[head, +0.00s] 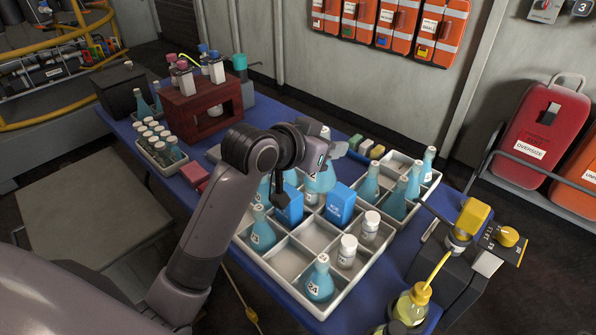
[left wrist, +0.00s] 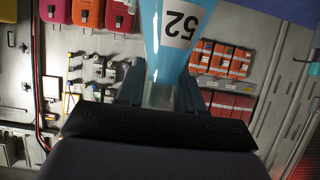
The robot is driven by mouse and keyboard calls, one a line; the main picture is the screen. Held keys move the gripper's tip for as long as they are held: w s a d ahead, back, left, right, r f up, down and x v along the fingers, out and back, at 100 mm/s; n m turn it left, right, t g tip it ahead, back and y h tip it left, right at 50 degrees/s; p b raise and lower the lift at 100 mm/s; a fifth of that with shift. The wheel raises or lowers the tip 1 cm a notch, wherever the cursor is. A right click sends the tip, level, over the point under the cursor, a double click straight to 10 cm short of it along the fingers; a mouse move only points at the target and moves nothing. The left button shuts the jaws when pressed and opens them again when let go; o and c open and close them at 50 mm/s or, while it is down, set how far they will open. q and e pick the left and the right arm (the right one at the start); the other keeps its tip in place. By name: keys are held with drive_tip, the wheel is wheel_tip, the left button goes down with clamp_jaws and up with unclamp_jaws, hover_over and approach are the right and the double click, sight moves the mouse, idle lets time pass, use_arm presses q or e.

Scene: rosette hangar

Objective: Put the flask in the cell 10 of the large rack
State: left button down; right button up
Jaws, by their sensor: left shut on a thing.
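My left gripper (head: 328,152) is above the far middle part of the large white rack (head: 289,260). It is shut on a flask with blue content (head: 321,181), holding it by the neck. In the left wrist view the flask (left wrist: 178,32) shows the label 52, upside down in the picture, with its neck between the fingers (left wrist: 157,88). The arm partly hides the flask and nearby cells in the head view. I cannot read any cell numbers. My right gripper is not in view.
The rack holds other blue flasks (head: 320,281), white-capped jars (head: 347,252) and blue boxes (head: 341,204). A small tray of jars (head: 160,155) and a dark red tube rack (head: 203,108) stand at the left. Yellow-topped equipment (head: 472,216) stands at the right.

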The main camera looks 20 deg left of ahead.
use_arm(q)
drive_tip(key=s+a+n+y+p, duration=0.2)
drive_tip(key=a+n+y, duration=0.4)
drive_tip(key=a, duration=1.5)
drive_tip(key=shift+t, duration=0.3)
drive_tip(key=shift+s+d+f+b, duration=0.1)
drive_tip(key=shift+f+b, duration=0.5)
drive_tip(key=shift+f, duration=4.25)
drive_tip(key=shift+s+f+b, duration=0.1)
drive_tip(key=shift+f+b, duration=0.45)
drive_tip(key=shift+f, duration=4.3)
drive_tip(key=shift+f, duration=0.15)
drive_tip(key=c, duration=0.7)
unclamp_jaws()
